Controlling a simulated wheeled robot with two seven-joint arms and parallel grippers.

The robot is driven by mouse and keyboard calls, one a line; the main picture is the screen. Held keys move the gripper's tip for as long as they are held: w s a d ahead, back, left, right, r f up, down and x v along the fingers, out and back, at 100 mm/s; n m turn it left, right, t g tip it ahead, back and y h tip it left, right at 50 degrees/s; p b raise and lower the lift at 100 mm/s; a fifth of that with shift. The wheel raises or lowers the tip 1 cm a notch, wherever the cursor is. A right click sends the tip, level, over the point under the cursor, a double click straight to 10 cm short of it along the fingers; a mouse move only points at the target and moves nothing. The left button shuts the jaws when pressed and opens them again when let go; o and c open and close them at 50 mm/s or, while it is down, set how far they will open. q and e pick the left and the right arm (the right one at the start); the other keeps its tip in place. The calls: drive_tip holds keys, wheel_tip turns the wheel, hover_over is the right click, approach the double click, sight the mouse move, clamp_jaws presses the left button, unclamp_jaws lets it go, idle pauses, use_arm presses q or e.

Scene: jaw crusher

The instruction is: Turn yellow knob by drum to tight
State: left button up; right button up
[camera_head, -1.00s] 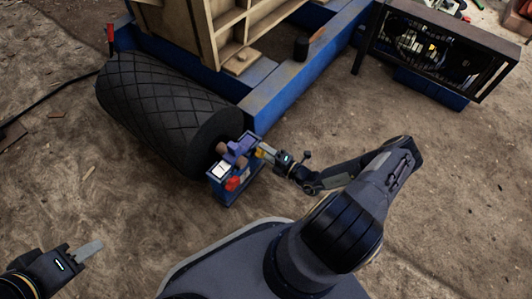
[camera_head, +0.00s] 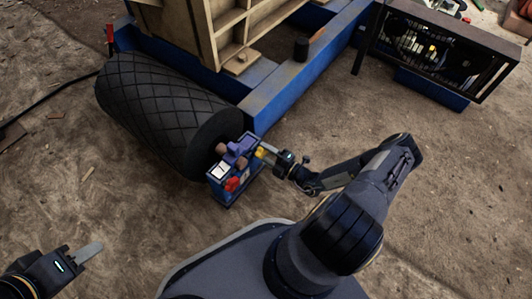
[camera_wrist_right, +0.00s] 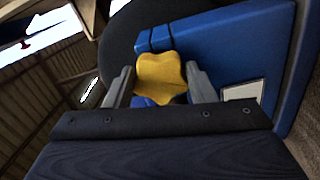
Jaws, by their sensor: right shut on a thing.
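The yellow knob (camera_wrist_right: 160,77) sits on the blue housing (camera_wrist_right: 225,50) beside the black drum. In the head view the knob (camera_head: 260,152) shows small at the right side of the blue unit (camera_head: 230,180). My right gripper (camera_head: 268,153) reaches it from the right. In the right wrist view the right gripper (camera_wrist_right: 158,88) has one finger on each side of the knob and is shut on it. The black drum (camera_head: 165,112) with a diamond tread lies behind the unit. My left gripper (camera_head: 88,252) is at the lower left, far from the knob; its finger gap is not clear.
A blue frame (camera_head: 290,90) with a wooden structure (camera_head: 235,35) stands behind the drum. A dark caged machine (camera_head: 430,50) is at the upper right. A red knob (camera_head: 232,184) is on the blue unit. Bare dirt ground is open at left and right.

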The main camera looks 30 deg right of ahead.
drive_tip(key=o, duration=1)
drive_tip(key=p+v, duration=0.2)
drive_tip(key=v, duration=0.6)
drive_tip(key=shift+w, duration=0.1)
